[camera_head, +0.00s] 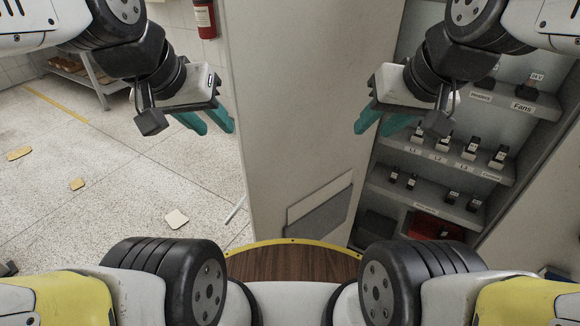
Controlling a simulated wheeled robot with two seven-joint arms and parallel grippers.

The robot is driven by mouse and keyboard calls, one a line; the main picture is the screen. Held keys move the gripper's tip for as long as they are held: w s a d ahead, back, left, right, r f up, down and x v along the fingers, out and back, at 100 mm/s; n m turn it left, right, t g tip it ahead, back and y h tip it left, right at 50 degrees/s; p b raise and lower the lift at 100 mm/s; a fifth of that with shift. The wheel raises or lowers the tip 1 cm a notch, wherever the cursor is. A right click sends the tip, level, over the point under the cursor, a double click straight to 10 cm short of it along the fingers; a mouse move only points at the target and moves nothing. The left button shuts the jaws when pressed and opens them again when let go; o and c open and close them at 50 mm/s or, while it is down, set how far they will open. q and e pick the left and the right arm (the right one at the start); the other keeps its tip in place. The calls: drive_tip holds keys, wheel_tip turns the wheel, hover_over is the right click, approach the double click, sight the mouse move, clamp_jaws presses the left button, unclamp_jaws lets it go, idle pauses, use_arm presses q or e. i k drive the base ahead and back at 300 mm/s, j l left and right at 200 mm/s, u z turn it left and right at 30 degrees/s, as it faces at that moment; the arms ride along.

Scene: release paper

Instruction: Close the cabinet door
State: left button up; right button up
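The cabinet door (290,110) is a tall pale grey panel standing open in the middle of the head view. A grey document pocket (322,212) is fixed low on its face. The open cabinet (455,160) is right of the door, its shelves showing labelled switches. My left gripper (208,121) is at the door's left edge in the picture, its teal fingers apart and empty. My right gripper (378,122) appears in front of the boundary between door and cabinet interior, fingers apart and empty. I cannot tell whether either gripper touches the door.
A red fire extinguisher (205,18) hangs on the back wall. A metal shelf rack (85,75) stands at the back left. Scraps of paper or card (177,219) lie on the speckled floor, which is otherwise open at left. A red item (432,228) sits low in the cabinet.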

sight(299, 71)
drive_tip(key=j+z, duration=0.35)
drive_tip(key=j, duration=0.15)
drive_tip(key=j+z, duration=0.35)
drive_tip(key=j, duration=0.15)
drive_tip(key=j+z, duration=0.35)
drive_tip(key=j, duration=0.15)
drive_tip(key=j+z, duration=0.45)
drive_tip(key=j, duration=0.2)
drive_tip(key=j+z, duration=0.5)
drive_tip(key=j, duration=0.15)
drive_tip(key=j+z, duration=0.25)
drive_tip(key=k+j+z, duration=0.1)
drive_tip(key=j+z, duration=0.2)
drive_tip(key=j, duration=0.2)
drive_tip(key=k+z, duration=0.3)
drive_tip(key=k, duration=0.5)
drive_tip(key=i, duration=0.45)
